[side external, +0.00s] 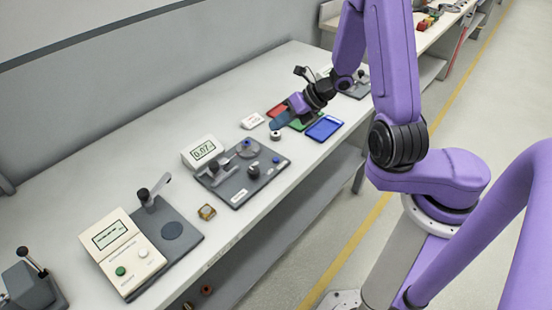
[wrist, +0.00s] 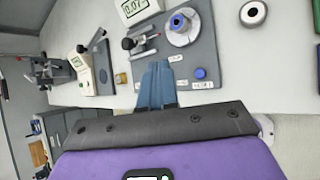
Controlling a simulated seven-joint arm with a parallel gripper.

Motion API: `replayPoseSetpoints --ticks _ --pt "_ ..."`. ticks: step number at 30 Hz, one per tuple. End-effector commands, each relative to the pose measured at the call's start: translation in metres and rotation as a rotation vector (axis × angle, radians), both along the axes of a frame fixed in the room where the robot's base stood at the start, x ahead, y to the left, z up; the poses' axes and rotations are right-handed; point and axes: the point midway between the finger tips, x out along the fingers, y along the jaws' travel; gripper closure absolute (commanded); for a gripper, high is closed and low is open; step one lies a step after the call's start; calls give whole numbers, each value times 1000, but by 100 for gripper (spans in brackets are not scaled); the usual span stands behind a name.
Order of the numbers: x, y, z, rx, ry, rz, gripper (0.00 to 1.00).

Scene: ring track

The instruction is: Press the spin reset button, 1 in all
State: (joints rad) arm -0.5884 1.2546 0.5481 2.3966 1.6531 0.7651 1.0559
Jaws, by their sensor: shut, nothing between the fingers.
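My gripper (side external: 277,123) is shut and empty, its blue fingers above the bench beyond the far-right end of a dark plate (side external: 233,196). In the wrist view, the closed fingers (wrist: 157,72) point towards that plate. I cannot read which button is spin reset. The fingertips appear apart from the blue button.
A cream box (side external: 126,258) with a green and a white button stands at the left front. A brass block (side external: 207,212) lies between the two stations. A white-and-dark ring (side external: 275,135), a white card (side external: 252,121) and a blue tray (side external: 324,127) are near the gripper.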

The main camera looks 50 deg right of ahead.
Motion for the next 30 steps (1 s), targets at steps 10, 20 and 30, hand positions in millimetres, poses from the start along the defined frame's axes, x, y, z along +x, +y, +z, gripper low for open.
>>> replayPoseSetpoints --ticks 10,20,30 --pt "0 -1 -1 3 3 -9 100" --pt "-1 0 -21 6 7 -8 100" --pt "-1 0 -64 4 6 -7 100"
